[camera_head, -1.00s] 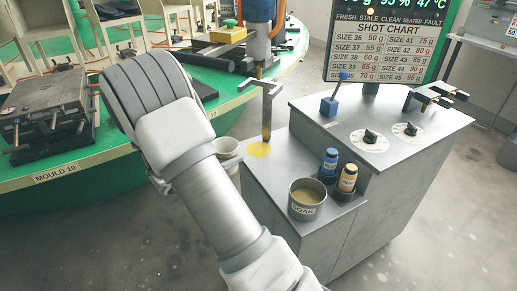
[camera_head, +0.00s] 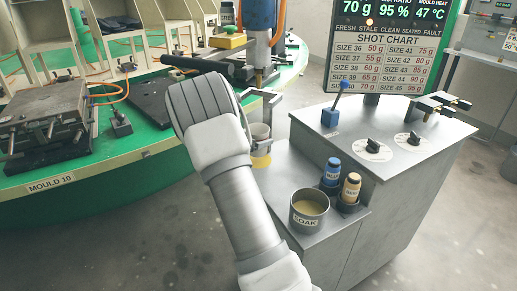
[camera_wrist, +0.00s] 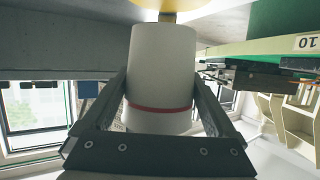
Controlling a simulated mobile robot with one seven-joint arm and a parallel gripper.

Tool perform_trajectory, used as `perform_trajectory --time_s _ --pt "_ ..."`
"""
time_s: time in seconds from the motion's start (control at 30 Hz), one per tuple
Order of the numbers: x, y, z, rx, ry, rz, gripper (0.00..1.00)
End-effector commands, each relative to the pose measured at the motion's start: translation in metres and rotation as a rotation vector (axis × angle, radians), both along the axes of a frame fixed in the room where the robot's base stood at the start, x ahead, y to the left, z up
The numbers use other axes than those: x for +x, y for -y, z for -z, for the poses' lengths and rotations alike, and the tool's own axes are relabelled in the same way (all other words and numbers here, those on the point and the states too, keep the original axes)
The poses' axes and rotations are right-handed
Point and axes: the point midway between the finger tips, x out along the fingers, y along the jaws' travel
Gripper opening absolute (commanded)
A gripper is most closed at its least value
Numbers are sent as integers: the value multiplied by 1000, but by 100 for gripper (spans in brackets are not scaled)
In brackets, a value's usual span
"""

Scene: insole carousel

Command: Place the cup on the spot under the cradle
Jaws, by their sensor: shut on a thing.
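The white cup (camera_head: 260,131) is upright under the cradle (camera_head: 262,97), a grey bracket on a post at the console's left end. The yellow spot (camera_head: 261,161) shows just below the cup, partly covered by it and by my arm. In the wrist view the cup (camera_wrist: 163,62), with a red band, sits between the fingers of my gripper (camera_wrist: 162,80), which is shut on it. The yellow spot (camera_wrist: 168,16) shows at the cup's base there. I cannot tell whether the cup touches it. In the head view my arm hides most of the gripper.
The raised console (camera_head: 400,140) is further right. The green carousel (camera_head: 110,165) with a mould (camera_head: 45,118) lies left.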

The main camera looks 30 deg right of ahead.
Motion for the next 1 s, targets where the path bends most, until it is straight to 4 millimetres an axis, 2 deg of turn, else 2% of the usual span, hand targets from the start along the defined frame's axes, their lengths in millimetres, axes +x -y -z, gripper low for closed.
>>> perform_trajectory --time_s 0.03,0.13,0.23,0.63,0.67,0.7,1.0 --pt "2 8 2 -2 1 4 40" --pt "2 7 24 -1 -4 1 40" --pt "2 6 36 0 -1 2 40" --pt "2 6 39 -1 -1 1 40" --pt "2 6 39 -1 -1 1 94" --pt "2 6 39 -1 0 1 100" --pt "2 6 35 0 2 2 100"
